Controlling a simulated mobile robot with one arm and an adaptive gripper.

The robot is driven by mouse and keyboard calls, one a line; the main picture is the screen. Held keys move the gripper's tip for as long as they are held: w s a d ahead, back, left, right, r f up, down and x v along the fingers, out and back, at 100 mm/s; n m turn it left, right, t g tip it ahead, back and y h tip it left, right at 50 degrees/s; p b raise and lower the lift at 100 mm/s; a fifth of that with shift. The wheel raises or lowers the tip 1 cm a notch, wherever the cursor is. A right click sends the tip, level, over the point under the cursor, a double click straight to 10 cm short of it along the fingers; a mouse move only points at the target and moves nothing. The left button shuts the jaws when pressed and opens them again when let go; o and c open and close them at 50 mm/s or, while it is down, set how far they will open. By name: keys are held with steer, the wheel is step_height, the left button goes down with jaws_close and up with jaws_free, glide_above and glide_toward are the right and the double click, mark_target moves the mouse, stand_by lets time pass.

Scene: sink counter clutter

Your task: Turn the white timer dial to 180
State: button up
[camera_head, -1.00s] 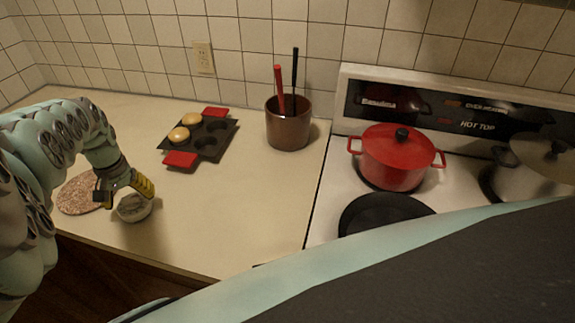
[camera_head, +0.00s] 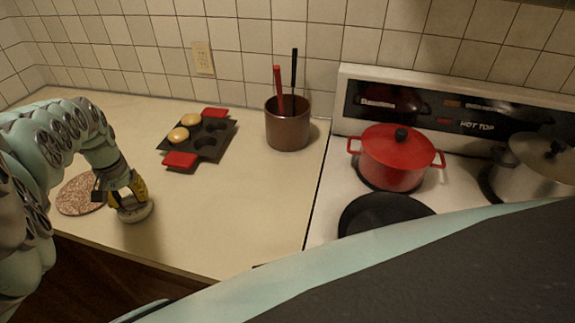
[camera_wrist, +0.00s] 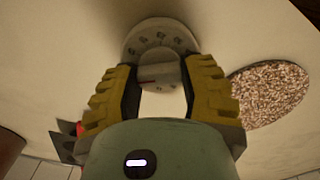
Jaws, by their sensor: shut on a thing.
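The white timer (camera_head: 136,213) stands on the counter at the left, near the front edge. In the wrist view its round base (camera_wrist: 137,40) carries dark markings, and its raised dial (camera_wrist: 158,70) lies between my fingers. My gripper (camera_head: 128,203) comes down onto the timer from above, with its yellow and black fingers on either side of the dial. In the wrist view my gripper (camera_wrist: 162,88) is shut on the dial. The fingers hide part of the dial's sides, and I cannot read the number it points to.
A speckled round mat (camera_head: 80,195) lies just left of the timer. A dark muffin tin (camera_head: 222,146) with red handles and buns is behind. A brown utensil crock (camera_head: 288,128) and a stove with a red pot (camera_head: 393,163) are further right. The middle counter is clear.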

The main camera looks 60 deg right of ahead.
steer(key=shift+f, duration=0.1)
steer(key=m+b, duration=0.2)
steer(key=m, duration=0.2)
steer(key=shift+w+f+m+b, duration=0.1)
steer(key=shift+w+m+b, duration=0.05)
steer(key=shift+m+b, duration=0.25)
steer(key=m+b, duration=0.2)
steer(key=m, duration=0.2)
steer(key=shift+m, duration=0.3)
steer(key=o, duration=1.2)
steer(key=shift+r, duration=0.2)
